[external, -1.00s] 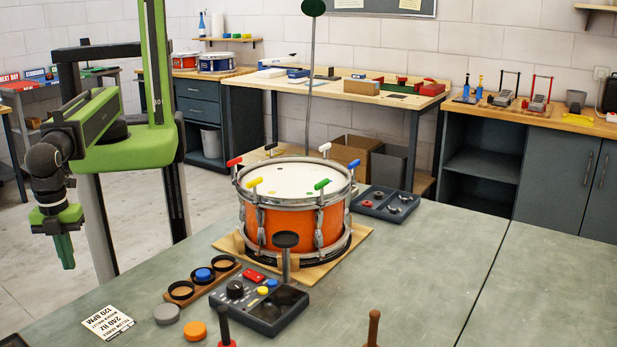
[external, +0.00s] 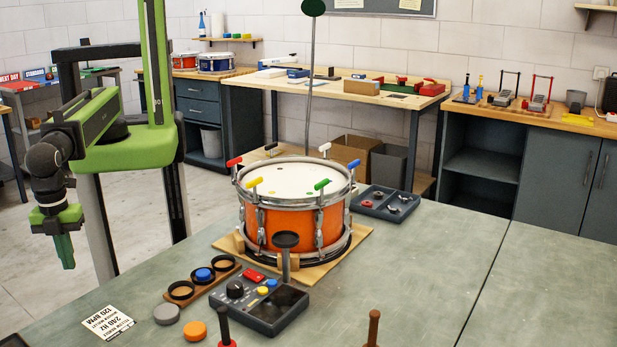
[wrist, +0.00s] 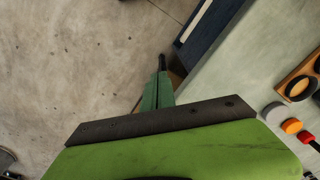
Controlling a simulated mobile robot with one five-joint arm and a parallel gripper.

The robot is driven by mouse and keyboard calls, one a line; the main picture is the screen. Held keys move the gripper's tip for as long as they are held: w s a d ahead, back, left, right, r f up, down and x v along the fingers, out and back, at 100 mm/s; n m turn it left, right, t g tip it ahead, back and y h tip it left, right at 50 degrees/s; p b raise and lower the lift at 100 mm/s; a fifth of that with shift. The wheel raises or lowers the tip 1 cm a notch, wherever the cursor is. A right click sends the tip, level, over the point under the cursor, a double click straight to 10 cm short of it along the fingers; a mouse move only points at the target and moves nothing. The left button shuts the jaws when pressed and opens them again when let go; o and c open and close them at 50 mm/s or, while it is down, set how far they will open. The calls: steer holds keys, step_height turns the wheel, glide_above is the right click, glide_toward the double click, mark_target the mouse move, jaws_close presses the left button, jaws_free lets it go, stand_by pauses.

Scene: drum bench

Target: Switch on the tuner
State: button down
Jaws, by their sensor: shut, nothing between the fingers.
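The tuner (external: 262,302) is a dark grey box on the front of the bench, with a black knob, a red button, blue and yellow buttons and a dark screen. The screen shows nothing lit. A stalk with a dark round top (external: 286,241) stands at its back edge, in front of the orange drum (external: 290,221). My gripper (external: 66,262) hangs at the left, pointing down, shut and empty, well away from the tuner. In the wrist view its green fingers (wrist: 158,92) are together above the floor beside the bench edge. The tuner is out of the wrist view.
A wooden holder with round cups (external: 202,284), one with a blue disc, lies left of the tuner. Grey and orange discs (external: 195,331), a printed card (external: 108,322) and upright handles (external: 373,328) stand near the front. A parts tray (external: 385,204) lies behind right. The bench's right side is clear.

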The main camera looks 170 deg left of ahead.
steer(key=w+a+n, duration=0.1)
steer(key=w+n, duration=0.2)
steer(key=n, duration=0.1)
steer(key=w+a+r+n+p, duration=0.1)
steer(key=w+n, duration=0.1)
steer(key=n, duration=0.3)
steer(key=w+a+r+n+p, duration=0.1)
steer(key=w+a+n, duration=0.1)
steer(key=w+n, duration=0.1)
steer(key=shift+w+r+n+g, duration=0.3)
steer(key=shift+n+g, duration=0.1)
steer(key=shift+n, duration=0.5)
steer(key=w+a+r+n+p, duration=0.2)
steer(key=a+r+n+p, duration=0.15)
steer(key=a, duration=0.45)
steer(key=w+a+r+n+p, duration=0.2)
steer(key=a+n+p, duration=0.15)
steer(key=a, duration=0.55)
steer(key=w+a+r+n+p, duration=0.2)
steer(key=a+r+n, duration=0.15)
steer(key=a, duration=0.45)
steer(key=s+a+r+n+p, duration=0.1)
steer(key=s+a, duration=0.1)
steer(key=a, duration=0.5)
steer(key=s+a+r+n+h+p, duration=0.1)
steer(key=s+a+r+p, duration=0.1)
steer(key=a, duration=0.5)
steer(key=shift+s+n, duration=0.35)
steer(key=shift+s, duration=0.5)
steer(key=shift+f, duration=0.1)
